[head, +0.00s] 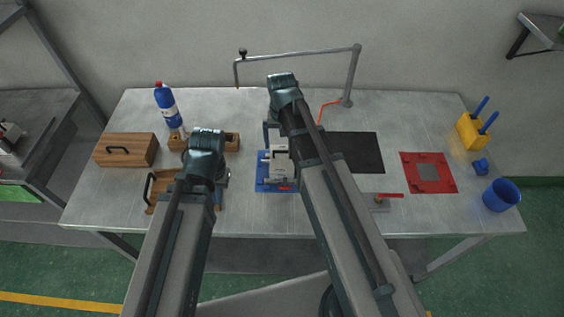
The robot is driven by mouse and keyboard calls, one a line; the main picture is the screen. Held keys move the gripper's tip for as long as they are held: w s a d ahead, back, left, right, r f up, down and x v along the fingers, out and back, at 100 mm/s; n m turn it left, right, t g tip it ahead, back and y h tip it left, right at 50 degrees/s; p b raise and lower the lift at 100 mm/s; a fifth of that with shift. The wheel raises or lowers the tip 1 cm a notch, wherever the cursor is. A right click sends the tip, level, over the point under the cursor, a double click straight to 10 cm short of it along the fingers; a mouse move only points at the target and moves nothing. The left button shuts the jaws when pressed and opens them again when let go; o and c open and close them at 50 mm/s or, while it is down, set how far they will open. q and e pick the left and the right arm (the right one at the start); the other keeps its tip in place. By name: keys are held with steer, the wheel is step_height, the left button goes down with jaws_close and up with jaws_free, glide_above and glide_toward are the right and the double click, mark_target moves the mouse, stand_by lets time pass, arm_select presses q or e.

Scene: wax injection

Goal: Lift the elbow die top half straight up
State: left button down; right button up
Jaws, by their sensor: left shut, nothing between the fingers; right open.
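The elbow die (279,163) looks like a pale grey block on a blue mat (263,184), near the front middle of the table in the head view. I cannot tell its top half from its bottom half at this size. My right arm reaches over it, and my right gripper (272,143) is open at the back of the die, partly hidden by my arm. I cannot tell whether its fingers touch the die. My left gripper (226,179) is shut and empty, left of the mat, beside an open wooden box.
The open wooden box (159,192) and a closed wooden box (124,149) stand left, with a blue bottle (167,104) behind. A black mat (358,152), red mat (412,171), yellow holder (470,130) and blue cup (501,195) lie right. A metal pipe frame (310,53) spans the back.

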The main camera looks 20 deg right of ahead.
mark_target(282, 153)
steer(key=shift+f+b, duration=2.55)
steer(key=shift+f, duration=0.1)
steer(key=shift+r, duration=0.1)
jaws_close()
